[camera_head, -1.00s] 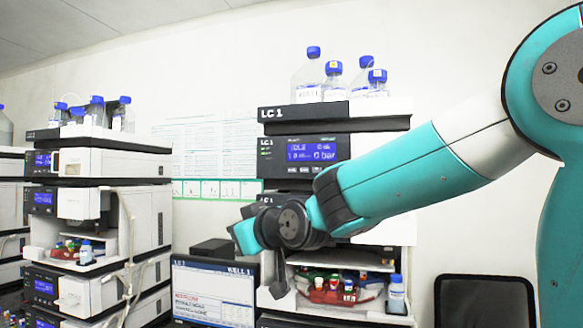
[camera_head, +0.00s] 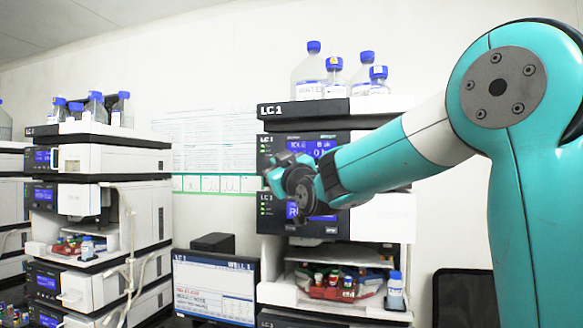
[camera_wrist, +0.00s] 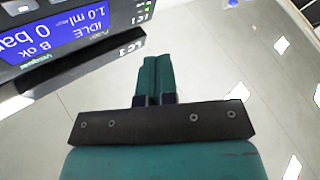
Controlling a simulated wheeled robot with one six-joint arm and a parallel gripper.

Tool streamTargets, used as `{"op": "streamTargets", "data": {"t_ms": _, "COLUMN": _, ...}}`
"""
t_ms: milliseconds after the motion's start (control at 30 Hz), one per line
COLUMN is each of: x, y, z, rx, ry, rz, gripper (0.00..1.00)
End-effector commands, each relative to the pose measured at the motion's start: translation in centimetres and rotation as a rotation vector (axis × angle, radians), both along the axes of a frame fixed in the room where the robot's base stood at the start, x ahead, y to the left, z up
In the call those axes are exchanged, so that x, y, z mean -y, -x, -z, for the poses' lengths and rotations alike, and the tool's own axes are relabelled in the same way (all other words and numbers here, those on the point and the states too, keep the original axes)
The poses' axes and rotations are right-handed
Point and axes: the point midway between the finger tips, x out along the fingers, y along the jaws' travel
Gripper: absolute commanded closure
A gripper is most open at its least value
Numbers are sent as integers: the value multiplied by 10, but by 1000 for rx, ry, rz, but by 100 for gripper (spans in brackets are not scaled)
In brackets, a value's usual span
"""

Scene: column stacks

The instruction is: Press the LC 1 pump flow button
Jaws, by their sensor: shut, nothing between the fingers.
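The LC 1 stack (camera_head: 335,108) stands right of centre in the head view. Its pump module's blue display (camera_head: 303,147) is partly behind my arm. The same display shows upside down in the wrist view (camera_wrist: 55,32), reading IDLE and 0 bar, at the upper left. The flow button cannot be made out. My gripper (camera_head: 274,172) is in front of the stack, at about the lower edge of the pump module. In the wrist view my gripper (camera_wrist: 154,62) has its teal fingers together and empty, to the right of the panel and apart from it.
Bottles with blue caps (camera_head: 310,72) stand on top of the LC 1 stack. A tray with several vials (camera_head: 335,283) is lower down. A monitor (camera_head: 215,288) stands at lower left of the stack, and another instrument stack (camera_head: 120,162) is farther left.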

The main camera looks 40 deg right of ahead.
Motion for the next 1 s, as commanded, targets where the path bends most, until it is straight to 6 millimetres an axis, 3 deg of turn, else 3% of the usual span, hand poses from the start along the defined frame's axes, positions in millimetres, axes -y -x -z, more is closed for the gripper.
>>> {"op": "streamTargets", "data": {"t_ms": 500, "x": 53, "y": -41, "z": 1, "rx": 0, "ry": -1, "rz": 2, "gripper": 100}}
{"op": "streamTargets", "data": {"t_ms": 1000, "x": 61, "y": -47, "z": 0, "rx": 0, "ry": 0, "rz": 1, "gripper": 100}}
